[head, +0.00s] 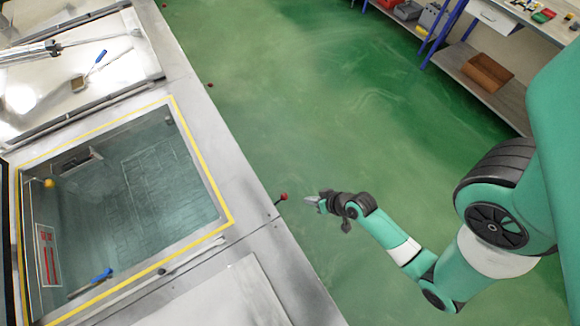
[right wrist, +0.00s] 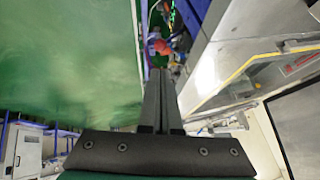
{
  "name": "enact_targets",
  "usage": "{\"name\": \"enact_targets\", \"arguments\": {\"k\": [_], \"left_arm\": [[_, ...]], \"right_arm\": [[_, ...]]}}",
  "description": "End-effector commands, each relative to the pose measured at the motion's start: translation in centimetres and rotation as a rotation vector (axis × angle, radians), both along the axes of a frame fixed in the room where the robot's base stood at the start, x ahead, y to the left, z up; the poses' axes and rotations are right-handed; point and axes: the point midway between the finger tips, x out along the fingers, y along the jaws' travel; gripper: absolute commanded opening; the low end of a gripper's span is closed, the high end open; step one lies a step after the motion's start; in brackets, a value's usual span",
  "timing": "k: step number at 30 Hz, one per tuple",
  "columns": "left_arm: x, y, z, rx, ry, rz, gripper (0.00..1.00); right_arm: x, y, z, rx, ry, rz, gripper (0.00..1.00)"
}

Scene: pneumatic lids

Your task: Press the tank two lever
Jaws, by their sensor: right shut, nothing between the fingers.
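A lever with a red knob (head: 283,197) sticks out from the side edge of the metal tank bench, beside the open yellow-rimmed tank (head: 232,217). No number shows on it, so I cannot tell from a label which tank it serves. My right gripper (head: 312,200) is shut and empty, just right of this knob with a small gap between them. In the right wrist view the closed fingers (right wrist: 158,85) point toward a red knob (right wrist: 162,47) just beyond their tips. My left gripper is not in view.
More red knobs (head: 211,85) sit further back along the bench edge. A closed lid panel (head: 215,298) lies nearer on the bench. A blue-handled tool (head: 90,283) lies at the tank's near side. Green floor (head: 300,100) is clear between bench and shelves (head: 500,85).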

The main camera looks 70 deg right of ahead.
Motion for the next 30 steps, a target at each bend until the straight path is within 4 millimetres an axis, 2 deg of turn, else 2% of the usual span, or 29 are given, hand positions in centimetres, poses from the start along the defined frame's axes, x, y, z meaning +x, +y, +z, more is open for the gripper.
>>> {"name": "enact_targets", "arguments": {"k": [6, 10, 24, 30], "left_arm": [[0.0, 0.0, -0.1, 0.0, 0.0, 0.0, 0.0], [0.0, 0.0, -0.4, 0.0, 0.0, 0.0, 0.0], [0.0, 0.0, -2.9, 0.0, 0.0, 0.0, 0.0], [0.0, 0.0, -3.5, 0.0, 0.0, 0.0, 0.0]], "right_arm": [[0.2, -0.1, -0.2, -0.001, -0.001, 0.002, 0.0], [0.9, -0.3, -1.3, -0.002, -0.002, 0.002, 0.0], [6.4, -2.1, -9.2, 0.0, -0.001, 0.003, 0.0], [7.8, -2.5, -11.0, -0.001, 0.0, 0.002, 0.0]]}}
